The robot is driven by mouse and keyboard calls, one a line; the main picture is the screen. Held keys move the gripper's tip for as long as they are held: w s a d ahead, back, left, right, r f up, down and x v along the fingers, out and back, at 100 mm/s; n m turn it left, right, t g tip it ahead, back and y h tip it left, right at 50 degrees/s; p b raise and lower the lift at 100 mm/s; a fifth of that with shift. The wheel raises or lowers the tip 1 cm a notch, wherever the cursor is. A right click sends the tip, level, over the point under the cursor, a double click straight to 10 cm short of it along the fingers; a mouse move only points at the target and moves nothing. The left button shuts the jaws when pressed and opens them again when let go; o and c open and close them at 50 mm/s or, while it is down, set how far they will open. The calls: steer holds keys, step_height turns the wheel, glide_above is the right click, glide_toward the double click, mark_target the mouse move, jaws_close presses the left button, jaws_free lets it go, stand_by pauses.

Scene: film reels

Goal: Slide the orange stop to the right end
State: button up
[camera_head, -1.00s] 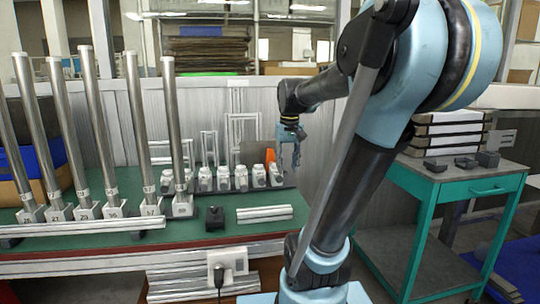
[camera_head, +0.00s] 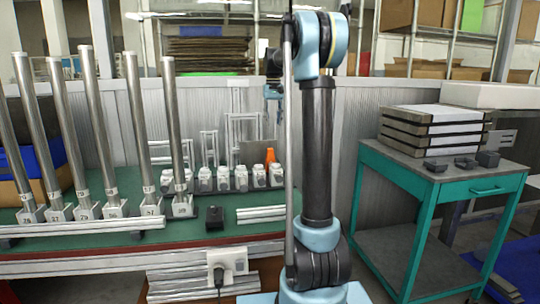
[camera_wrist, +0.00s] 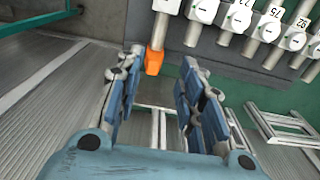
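The orange stop (camera_head: 270,156) stands upright near the right end of the row of white blocks on the green bench, in the head view. The stop's base is hidden by the blocks in the head view.
The white numbered blocks (camera_head: 241,178) stand in a row on a dark rail. Tall metal tubes (camera_head: 136,130) rise at the left. A dark panel (camera_head: 250,155) and metal frames stand behind the row. Silver bars (camera_head: 262,213) and a black block (camera_head: 214,218) lie in front.

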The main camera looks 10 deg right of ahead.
glide_above(270, 149)
steer(key=f, duration=1.7)
steer(key=shift+w+d+f, duration=0.15)
steer(key=shift+w+f, duration=0.25)
steer(key=shift+c, duration=0.2)
jaws_close()
